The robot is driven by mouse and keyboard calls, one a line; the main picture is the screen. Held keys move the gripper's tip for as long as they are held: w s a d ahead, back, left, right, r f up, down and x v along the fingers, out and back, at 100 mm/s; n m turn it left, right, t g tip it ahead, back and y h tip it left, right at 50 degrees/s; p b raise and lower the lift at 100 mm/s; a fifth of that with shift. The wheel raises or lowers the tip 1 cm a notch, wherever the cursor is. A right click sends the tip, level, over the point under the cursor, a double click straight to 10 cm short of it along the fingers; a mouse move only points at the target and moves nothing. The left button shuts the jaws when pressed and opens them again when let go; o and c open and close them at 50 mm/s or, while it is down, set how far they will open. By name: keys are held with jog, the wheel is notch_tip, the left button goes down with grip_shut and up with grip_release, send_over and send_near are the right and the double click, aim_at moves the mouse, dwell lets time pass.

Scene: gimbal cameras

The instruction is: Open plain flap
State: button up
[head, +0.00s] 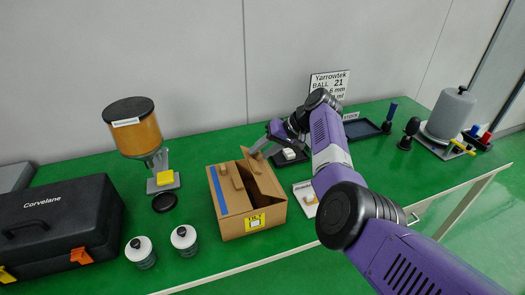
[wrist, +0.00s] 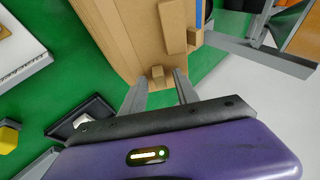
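An open-topped cardboard box (head: 252,224) stands on the green table, with a yellow label on its front. Its left flap (head: 229,198) carries a blue tape strip and a raised block. The plain flap (head: 264,172), without tape, is on the right and looks partly raised, with a dark gap beside it. My gripper (head: 257,147) is at the box's far edge in the head view. In the wrist view my gripper (wrist: 160,92) has its two fingers apart, with a small cardboard tab (wrist: 157,76) just ahead between them. Whether a finger touches the cardboard I cannot tell.
A hopper (head: 138,128) and two lidded jars (head: 184,240) stand left of the box. A black toolbox (head: 50,228) is at far left. A white card (head: 305,196) lies right of the box, and a dark tray (head: 289,157) sits behind, near my arm.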

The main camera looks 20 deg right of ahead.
jog(key=v, duration=0.7)
jog(key=shift+d+r, duration=0.2)
jog(key=shift+r, duration=0.1)
dwell(0.4)
